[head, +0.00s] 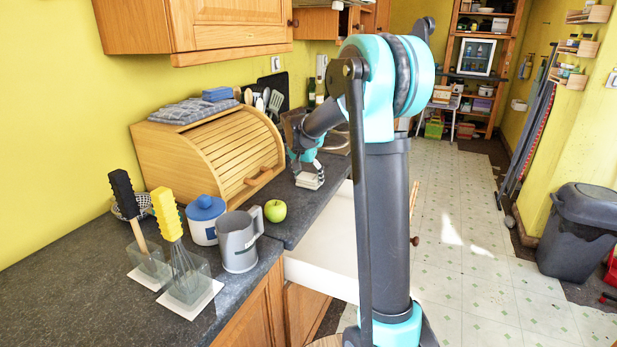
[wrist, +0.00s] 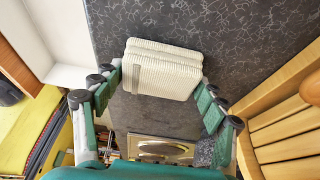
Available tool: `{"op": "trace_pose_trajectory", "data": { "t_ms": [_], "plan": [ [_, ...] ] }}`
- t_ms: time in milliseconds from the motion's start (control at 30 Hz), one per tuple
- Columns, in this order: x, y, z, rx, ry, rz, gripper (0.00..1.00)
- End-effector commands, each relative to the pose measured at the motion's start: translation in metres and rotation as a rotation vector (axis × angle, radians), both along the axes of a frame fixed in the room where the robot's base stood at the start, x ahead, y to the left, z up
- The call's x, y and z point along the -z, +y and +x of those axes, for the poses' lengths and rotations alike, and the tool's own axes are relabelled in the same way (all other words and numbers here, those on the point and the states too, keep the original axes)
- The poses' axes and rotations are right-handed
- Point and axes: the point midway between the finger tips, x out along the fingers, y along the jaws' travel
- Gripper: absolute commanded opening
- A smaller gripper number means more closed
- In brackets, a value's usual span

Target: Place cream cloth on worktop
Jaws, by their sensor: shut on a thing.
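The cream cloth (head: 310,181) is a folded, ribbed stack, also seen in the wrist view (wrist: 163,70). My gripper (head: 308,170) is shut on it, with a green finger on each side in the wrist view (wrist: 160,84). The dark speckled worktop (head: 250,200) runs along the left wall, and it lies behind the cloth in the wrist view (wrist: 240,50). The cloth is over the worktop, just right of the bread bin. I cannot tell whether it touches the surface.
A wooden roll-top bread bin (head: 215,150) stands close left of my gripper. A green apple (head: 275,211), a grey mug (head: 238,243) and a blue-lidded pot (head: 206,219) stand nearer. A white drawer (head: 325,245) is open below the worktop edge.

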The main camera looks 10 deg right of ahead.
Motion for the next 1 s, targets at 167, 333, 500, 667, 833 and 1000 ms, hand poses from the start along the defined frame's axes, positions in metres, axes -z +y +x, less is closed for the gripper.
{"op": "trace_pose_trajectory", "data": {
  "t_ms": [167, 333, 500, 667, 833, 1000],
  "plan": [
    [0.001, 0.000, 0.000, 0.000, 0.000, 0.000, 0.88],
    [0.001, 0.000, 0.000, 0.000, 0.000, 0.000, 0.93],
    [0.001, 0.000, 0.000, 0.000, 0.000, 0.000, 0.93],
    [-0.008, 0.002, -0.002, -0.001, 0.000, 0.000, 0.93],
    [-0.034, 0.008, -0.011, -0.002, 0.000, -0.001, 0.93],
    [-0.068, 0.015, -0.023, -0.001, 0.000, 0.000, 0.93]
  ]
}}
